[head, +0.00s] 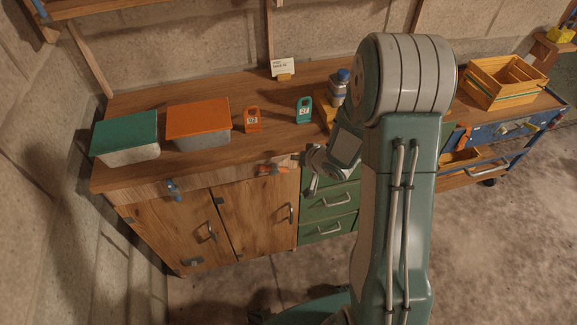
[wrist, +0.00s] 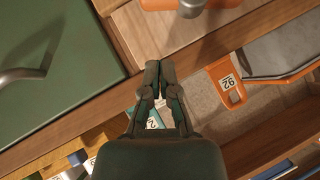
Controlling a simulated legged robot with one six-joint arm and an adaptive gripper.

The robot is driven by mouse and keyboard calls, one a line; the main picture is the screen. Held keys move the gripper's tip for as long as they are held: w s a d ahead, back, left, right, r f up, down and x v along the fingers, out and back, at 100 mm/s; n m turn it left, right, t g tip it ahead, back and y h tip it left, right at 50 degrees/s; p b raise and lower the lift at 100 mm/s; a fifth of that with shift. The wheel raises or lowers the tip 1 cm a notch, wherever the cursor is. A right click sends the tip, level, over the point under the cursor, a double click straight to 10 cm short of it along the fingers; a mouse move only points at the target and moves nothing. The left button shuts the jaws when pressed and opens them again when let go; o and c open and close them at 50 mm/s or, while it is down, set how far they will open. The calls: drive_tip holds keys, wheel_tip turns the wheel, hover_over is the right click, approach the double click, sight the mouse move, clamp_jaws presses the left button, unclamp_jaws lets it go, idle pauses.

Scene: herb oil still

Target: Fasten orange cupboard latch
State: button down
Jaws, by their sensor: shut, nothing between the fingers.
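The orange latch (head: 272,170) lies roughly level on the wooden front just under the counter edge, above the right cupboard door (head: 255,210). In the wrist view part of the orange latch (wrist: 160,4) shows at the top edge, with a grey round piece on it; the rest is cut off. Both wooden doors look closed. My gripper (wrist: 153,70) is shut and empty, apart from the latch. In the head view my gripper (head: 313,182) is just right of the latch, in front of the green drawers, partly hidden by my arm.
A blue latch (head: 173,189) sits above the left door (head: 170,230). On the counter stand a green-lidded box (head: 125,135), an orange-lidded box (head: 198,118), an orange tag (head: 252,120), a teal tag (head: 304,110) and a bottle (head: 338,88). Green drawers (head: 328,202) adjoin the cupboard.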

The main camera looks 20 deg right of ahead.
sight(289, 172)
drive_tip(key=f, duration=0.1)
drive_tip(key=a+f, duration=0.1)
drive_tip(key=f, duration=0.1)
drive_tip(key=w+a+f, duration=0.1)
drive_tip(key=shift+a+f, duration=0.15)
drive_tip(key=shift+f, duration=0.1)
drive_tip(key=shift+f+m+y, duration=0.35)
drive_tip(key=shift+m+y, duration=0.05)
drive_tip(key=shift+y, duration=0.2)
idle(0.3)
drive_tip(key=shift+d+f+m+y, duration=0.2)
drive_tip(key=shift+f+m+y, duration=0.1)
drive_tip(key=shift+y, duration=0.1)
drive_tip(key=y, duration=0.1)
drive_tip(key=f+m+t+y, duration=0.1)
drive_tip(key=shift+a+f+m+y, duration=0.1)
drive_tip(key=shift+f+m+y, duration=0.1)
drive_tip(key=shift+m+y, duration=0.1)
drive_tip(key=f+m+t+y, duration=0.1)
drive_tip(key=a+f+m+t+y, duration=0.1)
drive_tip(key=m+y, duration=0.1)
drive_tip(key=shift+a+y, duration=0.15)
drive_tip(key=shift+y, duration=0.15)
drive_tip(key=shift+a+f, duration=0.1)
idle(0.5)
